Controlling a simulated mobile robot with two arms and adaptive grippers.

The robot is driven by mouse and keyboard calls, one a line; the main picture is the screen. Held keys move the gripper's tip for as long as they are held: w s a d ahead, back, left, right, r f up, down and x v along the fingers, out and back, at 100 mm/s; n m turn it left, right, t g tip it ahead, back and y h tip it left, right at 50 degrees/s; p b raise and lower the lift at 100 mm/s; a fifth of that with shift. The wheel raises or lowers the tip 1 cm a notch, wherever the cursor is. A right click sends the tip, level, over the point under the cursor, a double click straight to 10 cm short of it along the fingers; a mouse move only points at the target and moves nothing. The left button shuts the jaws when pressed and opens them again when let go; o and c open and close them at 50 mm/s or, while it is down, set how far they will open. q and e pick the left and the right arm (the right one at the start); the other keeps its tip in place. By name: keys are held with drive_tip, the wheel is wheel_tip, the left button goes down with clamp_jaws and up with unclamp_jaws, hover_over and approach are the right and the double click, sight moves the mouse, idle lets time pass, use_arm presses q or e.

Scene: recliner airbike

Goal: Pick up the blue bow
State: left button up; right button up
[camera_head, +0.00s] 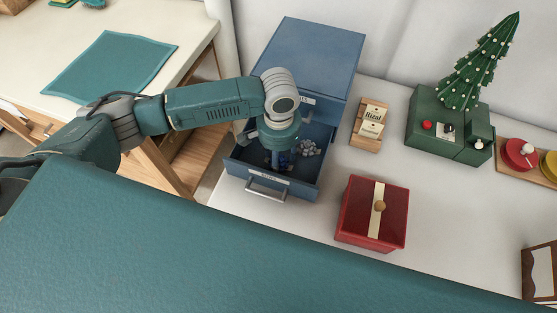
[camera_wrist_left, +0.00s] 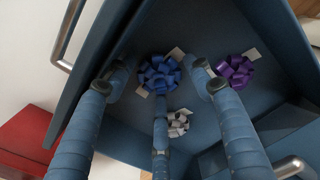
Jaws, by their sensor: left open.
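The blue bow (camera_wrist_left: 158,73) lies on the floor of the open blue drawer (camera_head: 243,180), with a pale tag beside it. In the wrist view it sits between the spread fingertips of my left gripper (camera_wrist_left: 160,84), which is open and empty. In the head view my left gripper (camera_head: 278,160) points down into the drawer, and the blue bow is mostly hidden behind it. A purple bow (camera_wrist_left: 235,70) lies right of the fingers in the wrist view, and a silver bow (camera_wrist_left: 178,124) lies beside the lower finger. My right gripper is out of view.
The drawer's walls and front handle (camera_head: 266,190) closely surround the gripper. The blue cabinet (camera_head: 310,55) stands behind. A red box (camera_head: 358,215) with a round knob stands to the right, near a wooden card stand (camera_head: 366,137) and a green box (camera_head: 428,126) with a tree.

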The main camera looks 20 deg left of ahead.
use_arm(q)
drive_tip(key=c, duration=0.5)
drive_tip(key=shift+r, duration=0.1)
